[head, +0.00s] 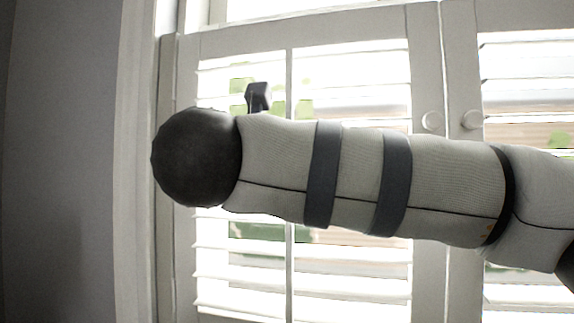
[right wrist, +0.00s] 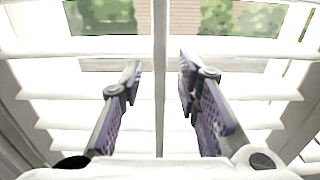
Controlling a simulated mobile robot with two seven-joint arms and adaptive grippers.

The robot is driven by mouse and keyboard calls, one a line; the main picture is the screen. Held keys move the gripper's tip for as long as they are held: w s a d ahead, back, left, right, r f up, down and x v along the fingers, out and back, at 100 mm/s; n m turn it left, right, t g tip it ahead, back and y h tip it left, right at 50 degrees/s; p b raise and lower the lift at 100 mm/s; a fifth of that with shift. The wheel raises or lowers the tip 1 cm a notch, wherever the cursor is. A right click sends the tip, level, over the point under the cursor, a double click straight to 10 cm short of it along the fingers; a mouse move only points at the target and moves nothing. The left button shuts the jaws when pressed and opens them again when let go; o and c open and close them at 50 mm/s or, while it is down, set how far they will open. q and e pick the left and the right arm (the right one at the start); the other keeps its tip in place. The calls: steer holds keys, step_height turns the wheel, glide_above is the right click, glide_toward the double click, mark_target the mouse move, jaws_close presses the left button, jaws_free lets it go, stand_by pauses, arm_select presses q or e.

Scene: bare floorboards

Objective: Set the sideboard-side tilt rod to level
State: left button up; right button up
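A thin upright tilt rod (head: 289,82) runs down the middle of the left white shutter panel (head: 350,77) in the head view. It also shows in the right wrist view (right wrist: 160,110), upright between my fingers. My right gripper (right wrist: 161,66) is open, one finger on each side of the rod, with a gap on both sides. In the head view my right forearm crosses in front of the shutters and hides part of the rod and slats; only a small dark piece of the gripper (head: 258,96) shows above it. My left gripper is not in view. No sideboard shows.
A second shutter panel (head: 525,70) stands at the right. Round knobs (head: 432,121) and (head: 472,119) sit on the meeting stiles. A grey wall (head: 60,160) and white window casing (head: 135,150) lie to the left. Greenery shows through gaps between the slats.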

steer(key=v, duration=1.2)
